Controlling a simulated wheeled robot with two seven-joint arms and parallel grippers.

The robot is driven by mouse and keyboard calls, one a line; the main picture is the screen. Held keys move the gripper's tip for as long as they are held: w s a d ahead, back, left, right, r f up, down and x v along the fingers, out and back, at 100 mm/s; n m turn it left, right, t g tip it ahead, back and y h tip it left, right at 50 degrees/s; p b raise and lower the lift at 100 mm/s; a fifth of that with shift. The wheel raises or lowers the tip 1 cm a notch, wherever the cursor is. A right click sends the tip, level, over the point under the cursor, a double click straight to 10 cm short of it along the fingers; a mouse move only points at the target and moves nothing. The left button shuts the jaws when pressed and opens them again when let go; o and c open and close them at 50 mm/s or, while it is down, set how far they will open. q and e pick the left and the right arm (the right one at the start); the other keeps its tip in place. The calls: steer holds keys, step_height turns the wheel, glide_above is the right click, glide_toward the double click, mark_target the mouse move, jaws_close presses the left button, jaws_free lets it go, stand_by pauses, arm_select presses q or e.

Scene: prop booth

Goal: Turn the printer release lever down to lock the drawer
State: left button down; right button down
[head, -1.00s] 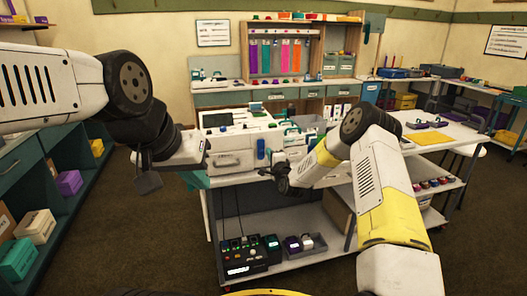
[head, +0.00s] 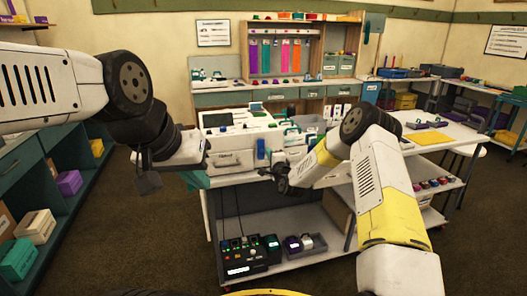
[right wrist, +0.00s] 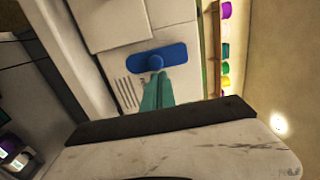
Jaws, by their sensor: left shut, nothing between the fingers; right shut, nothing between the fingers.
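The printer (head: 232,132) is a white machine on the white worktable, with a drawer (head: 230,162) low on its front. Its blue lever (head: 261,149) stands upright at the right of the drawer. In the right wrist view the lever (right wrist: 172,54) is a blue bar with a round hub. My right gripper (right wrist: 157,74) is shut and empty, its teal fingertips at the hub; whether they touch it I cannot tell. In the head view this gripper (head: 262,171) is just below the lever. My left gripper (head: 196,181) is shut, left of the drawer.
A grey bin (head: 307,123) and small items sit right of the printer. A black control box (head: 246,254) and a small tray (head: 306,245) are on the lower shelf. A yellow sheet (head: 429,138) lies on the table's right part.

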steer(key=shift+s+a+r, duration=0.15)
steer(key=shift+a+r, duration=0.15)
steer(key=shift+a, duration=0.3)
steer(key=shift+s+a+r, duration=0.15)
steer(key=shift+a, duration=0.2)
stand_by(0.5)
